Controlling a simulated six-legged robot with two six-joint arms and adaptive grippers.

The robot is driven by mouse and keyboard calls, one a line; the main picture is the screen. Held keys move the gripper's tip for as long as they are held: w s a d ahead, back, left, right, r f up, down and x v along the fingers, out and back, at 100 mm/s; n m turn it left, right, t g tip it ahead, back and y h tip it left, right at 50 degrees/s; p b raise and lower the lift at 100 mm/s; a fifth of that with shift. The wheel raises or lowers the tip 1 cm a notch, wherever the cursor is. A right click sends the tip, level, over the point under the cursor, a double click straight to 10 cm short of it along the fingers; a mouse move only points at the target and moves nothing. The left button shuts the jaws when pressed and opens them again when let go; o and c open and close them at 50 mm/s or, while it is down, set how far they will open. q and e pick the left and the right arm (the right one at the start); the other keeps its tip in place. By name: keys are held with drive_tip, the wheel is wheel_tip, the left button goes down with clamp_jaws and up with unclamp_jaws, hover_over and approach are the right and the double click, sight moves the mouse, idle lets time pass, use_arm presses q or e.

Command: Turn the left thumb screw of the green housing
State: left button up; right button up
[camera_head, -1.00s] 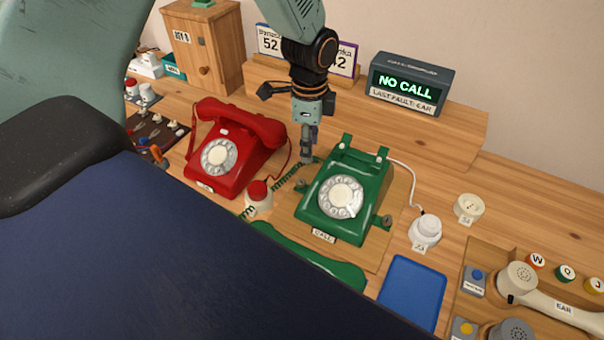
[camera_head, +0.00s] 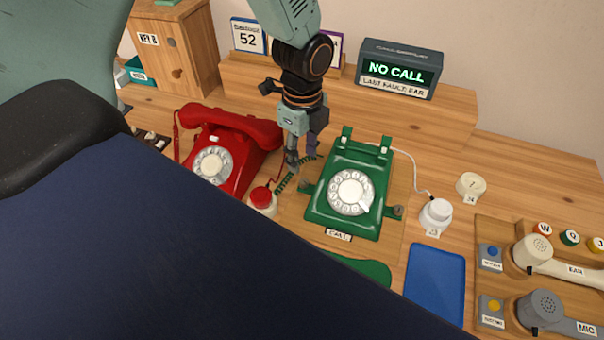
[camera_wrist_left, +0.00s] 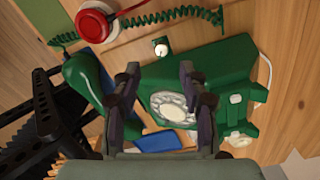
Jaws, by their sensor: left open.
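The green housing (camera_head: 345,195) is a dial telephone body on a wooden board, with its dial facing up. Its left thumb screw (camera_head: 307,187) sits on a small green tab at the left side. In the left wrist view this screw (camera_wrist_left: 161,48) is a pale round knob on its tab. The right thumb screw (camera_head: 398,211) is on the opposite tab. My left gripper (camera_head: 292,165) points down, open and empty, just left of and behind the left screw. In the left wrist view its fingertips (camera_wrist_left: 160,70) are spread on either side of the screw's line, apart from it.
A red telephone (camera_head: 225,150) stands left of the housing. A red-topped white button (camera_head: 262,201) and the coiled green cord (camera_head: 285,182) lie close to the screw. A green handset (camera_head: 365,268) lies in front, and a blue tray (camera_head: 436,280) is at front right. The display reads NO CALL (camera_head: 398,72).

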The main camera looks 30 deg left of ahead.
sight(304, 181)
use_arm(q)
drive_tip(key=shift+d, duration=0.2)
drive_tip(key=shift+d+f, duration=0.15)
drive_tip(key=shift+f, duration=0.25)
drive_tip(key=f, duration=0.3)
drive_tip(key=f+b, duration=0.1)
drive_tip(key=f, duration=0.1)
drive_tip(key=shift+w+a+f, duration=0.1)
drive_tip(key=shift+a+f, duration=0.2)
drive_tip(key=shift+d+f, duration=0.3)
drive_tip(key=shift+f, duration=0.35)
drive_tip(key=shift+a+f, duration=0.1)
drive_tip(key=shift+a, duration=0.15)
drive_tip(key=shift+d, duration=0.2)
drive_tip(key=c, duration=0.6)
clamp_jaws()
